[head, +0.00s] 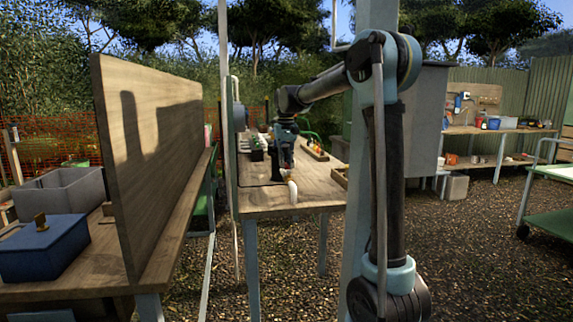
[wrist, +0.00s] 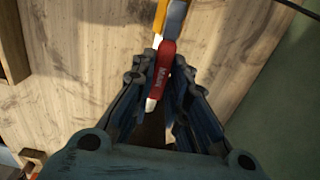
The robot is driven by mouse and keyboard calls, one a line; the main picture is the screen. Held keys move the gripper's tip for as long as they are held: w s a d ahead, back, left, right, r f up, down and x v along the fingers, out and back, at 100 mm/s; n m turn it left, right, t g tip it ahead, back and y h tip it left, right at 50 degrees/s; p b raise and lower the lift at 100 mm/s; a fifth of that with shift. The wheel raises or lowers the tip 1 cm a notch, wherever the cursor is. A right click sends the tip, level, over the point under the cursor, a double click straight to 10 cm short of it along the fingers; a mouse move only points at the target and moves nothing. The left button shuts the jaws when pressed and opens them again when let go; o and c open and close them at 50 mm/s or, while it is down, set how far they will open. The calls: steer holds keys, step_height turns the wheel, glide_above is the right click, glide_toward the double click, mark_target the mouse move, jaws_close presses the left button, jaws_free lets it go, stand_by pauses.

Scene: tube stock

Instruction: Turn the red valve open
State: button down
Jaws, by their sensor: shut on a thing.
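The red valve handle (wrist: 165,60) has pale lettering and a white tip, and shows at the top middle of the wrist view. My gripper (wrist: 162,82) is shut on it, with a finger on each side. A yellow part (wrist: 160,17) and a grey part lie just beyond the handle, at the top edge. In the head view my gripper (head: 286,168) points down over the far wooden bench (head: 265,199), just above a white pipe end (head: 293,191). The red handle cannot be made out clearly there.
A tall wooden panel (head: 150,150) stands on the near left bench, beside a blue box (head: 42,247) and a grey crate (head: 62,190). A post rises close to my arm. Small items and a tray (head: 316,152) sit farther back on the far bench.

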mark_target(286, 164)
steer(key=shift+w, duration=0.15)
steer(key=c, duration=1.6)
jaws_free()
steer(key=shift+o, duration=0.2)
step_height(286, 164, up, 12)
